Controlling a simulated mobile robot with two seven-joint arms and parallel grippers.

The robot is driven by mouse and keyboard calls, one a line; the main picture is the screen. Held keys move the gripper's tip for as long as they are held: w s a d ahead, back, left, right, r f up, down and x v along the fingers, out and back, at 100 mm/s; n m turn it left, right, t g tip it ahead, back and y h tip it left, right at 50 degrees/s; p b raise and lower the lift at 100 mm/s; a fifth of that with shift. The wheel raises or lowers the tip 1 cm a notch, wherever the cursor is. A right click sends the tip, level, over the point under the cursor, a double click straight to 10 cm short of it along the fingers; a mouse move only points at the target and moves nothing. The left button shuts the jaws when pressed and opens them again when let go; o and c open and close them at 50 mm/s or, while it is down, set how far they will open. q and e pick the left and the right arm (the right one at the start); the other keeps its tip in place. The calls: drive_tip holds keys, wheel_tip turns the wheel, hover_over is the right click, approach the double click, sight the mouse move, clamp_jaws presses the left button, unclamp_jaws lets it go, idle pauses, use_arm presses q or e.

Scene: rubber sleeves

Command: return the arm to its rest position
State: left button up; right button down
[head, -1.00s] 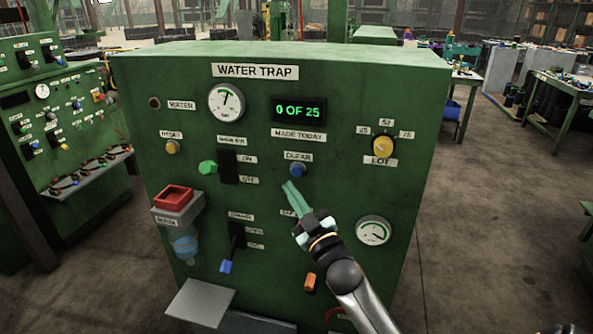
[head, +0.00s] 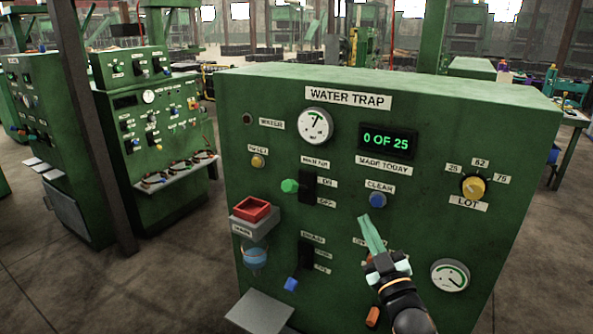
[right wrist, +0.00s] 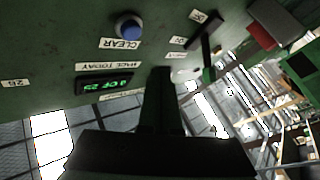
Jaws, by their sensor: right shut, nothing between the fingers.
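My right gripper (head: 366,222) is shut and empty, its green fingers pointing up in front of the green water trap panel (head: 480,130). Its tips are just below the blue CLEAR button (head: 377,200) in the head view; I cannot tell the exact gap. In the right wrist view the shut fingers (right wrist: 161,75) show dark at the centre, with the blue CLEAR button (right wrist: 128,27) above and left of them. The counter display (head: 388,140) reads 0 OF 25. My left gripper is not in view.
A grey shelf (head: 259,313) juts out low at the left. Other green machines (head: 150,140) stand further left.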

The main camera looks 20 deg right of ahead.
drive_tip(key=s+a+f+g+y, duration=0.1)
drive_tip(key=s+a+f+g, duration=0.3)
drive_tip(key=s+f, duration=0.4)
drive_tip(key=s+a+f+m+g+y, duration=0.1)
drive_tip(key=s+a+f+g, duration=0.3)
drive_tip(key=f, duration=1.1)
drive_tip(key=s+a+f+m+g+y, duration=0.1)
drive_tip(key=s+a+f+g+y, duration=0.1)
drive_tip(key=s+a+f, duration=0.6)
drive_tip(key=s+f+g, duration=0.1)
drive_tip(key=s+f, duration=0.2)
drive_tip(key=s, duration=0.2)
drive_tip(key=shift+a+f+g+y, duration=0.25)
drive_tip(key=shift+a+g+y, duration=0.05)
drive_tip(key=shift+g, duration=0.1)
drive_tip(key=shift+s, duration=0.1)
